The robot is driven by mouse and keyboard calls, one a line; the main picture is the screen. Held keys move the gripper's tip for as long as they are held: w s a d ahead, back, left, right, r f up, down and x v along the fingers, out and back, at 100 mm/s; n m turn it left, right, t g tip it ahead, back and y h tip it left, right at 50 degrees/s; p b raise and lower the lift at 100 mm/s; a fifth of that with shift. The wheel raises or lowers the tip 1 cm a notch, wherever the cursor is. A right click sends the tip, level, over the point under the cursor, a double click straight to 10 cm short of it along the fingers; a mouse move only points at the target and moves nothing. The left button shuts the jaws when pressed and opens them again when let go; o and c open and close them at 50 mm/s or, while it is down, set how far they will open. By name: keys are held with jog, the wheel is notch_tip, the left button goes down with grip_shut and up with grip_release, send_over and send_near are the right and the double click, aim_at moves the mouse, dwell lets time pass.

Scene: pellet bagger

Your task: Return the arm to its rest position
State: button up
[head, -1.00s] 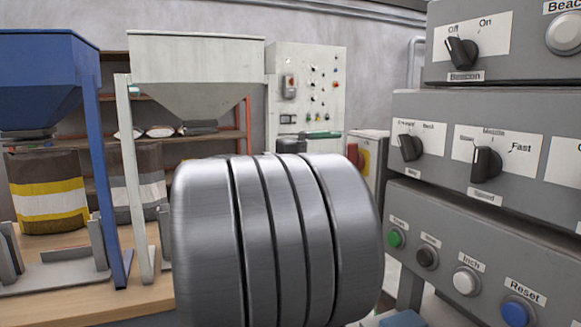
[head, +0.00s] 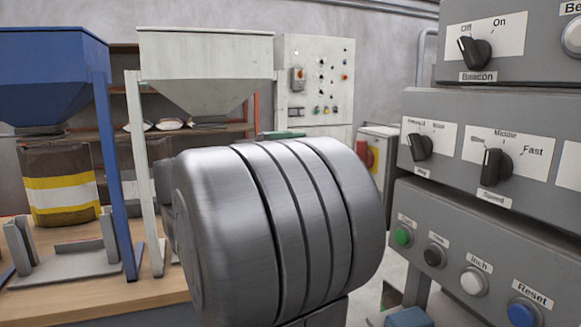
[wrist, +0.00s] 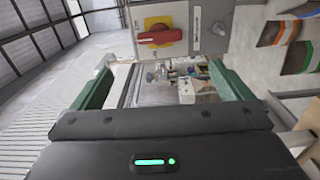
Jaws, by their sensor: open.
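My arm's large grey metal joint fills the lower middle of the head view. Beyond the fingers, a grey box carries a red rotary handle (wrist: 160,37) on a yellow plate.
Stacked grey control boxes (head: 480,125) with knobs and buttons stand close on the right. A blue hopper (head: 50,80) and a pale hopper (head: 205,75) stand at left over a wooden bench (head: 105,290). A striped bag (head: 58,185) sits under the blue hopper.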

jog(key=shift+d, duration=0.15)
jog(key=b+x, duration=0.2)
jog(key=x, duration=1.1)
jog(key=shift+d, duration=0.3)
jog(key=shift+w+a, duration=0.1)
jog(key=p+v, duration=0.2)
jog(key=v, duration=1.2)
jog(key=w+d+n+p, duration=0.2)
jog(key=d+n+p, duration=0.4)
jog(key=p, duration=0.5)
jog(key=w+d+n+p, duration=0.2)
jog(key=d+n+p, duration=0.5)
jog(key=n+p, duration=0.3)
jog(key=shift+w+r+p, duration=0.15)
jog(key=shift+w+p, duration=0.25)
jog(key=shift+p, duration=0.35)
jog(key=shift+d+n, duration=0.1)
jog(key=shift+n, duration=0.2)
